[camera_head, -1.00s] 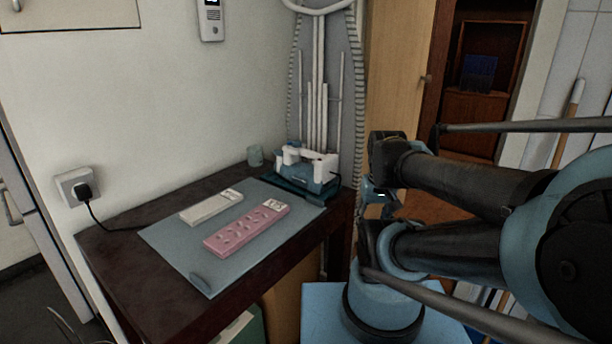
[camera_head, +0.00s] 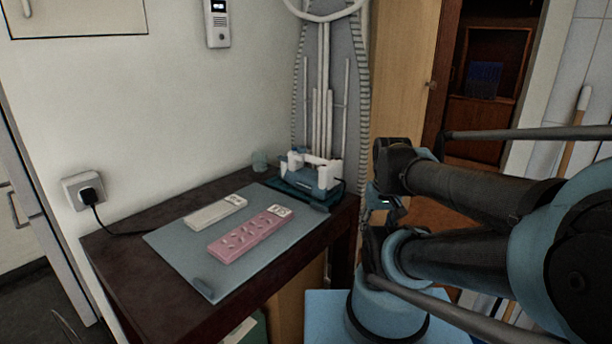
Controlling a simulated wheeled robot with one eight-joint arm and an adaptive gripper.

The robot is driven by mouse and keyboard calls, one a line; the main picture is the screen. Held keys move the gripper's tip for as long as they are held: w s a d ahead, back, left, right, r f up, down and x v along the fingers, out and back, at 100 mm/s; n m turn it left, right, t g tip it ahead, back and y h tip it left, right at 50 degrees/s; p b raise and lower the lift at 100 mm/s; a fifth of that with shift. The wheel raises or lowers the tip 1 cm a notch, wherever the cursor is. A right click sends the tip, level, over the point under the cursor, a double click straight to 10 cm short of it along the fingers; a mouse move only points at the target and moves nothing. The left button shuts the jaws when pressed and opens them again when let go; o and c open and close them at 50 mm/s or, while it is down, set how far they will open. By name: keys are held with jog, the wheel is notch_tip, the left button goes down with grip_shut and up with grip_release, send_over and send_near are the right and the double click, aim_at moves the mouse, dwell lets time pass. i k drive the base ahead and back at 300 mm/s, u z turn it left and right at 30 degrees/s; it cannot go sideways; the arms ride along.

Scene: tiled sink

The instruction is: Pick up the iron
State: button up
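A blue and white object (camera_head: 318,176) that looks like the iron sits at the far right corner of the dark table (camera_head: 130,285). It rests on a dark teal base (camera_head: 290,190), and its white upper parts stick up. My gripper (camera_head: 384,208) appears to be the small dark and blue parts at the end of my folded arm. It is right of the iron in the picture and apart from it. Its fingers are small and partly hidden by the arm, so their opening is unclear.
A grey-blue mat (camera_head: 168,250) on the table holds a pink power strip (camera_head: 250,234) and a white one (camera_head: 215,211). A small cup (camera_head: 259,161) stands near the wall. An ironing board (camera_head: 300,100) leans behind the iron. A plug and cord (camera_head: 90,196) hang at left.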

aim_at(320, 185)
jog(key=u, duration=0.25)
jog(key=k, duration=1.4)
jog(key=z, duration=0.3)
jog(key=i, duration=1)
jog(key=u, duration=0.05)
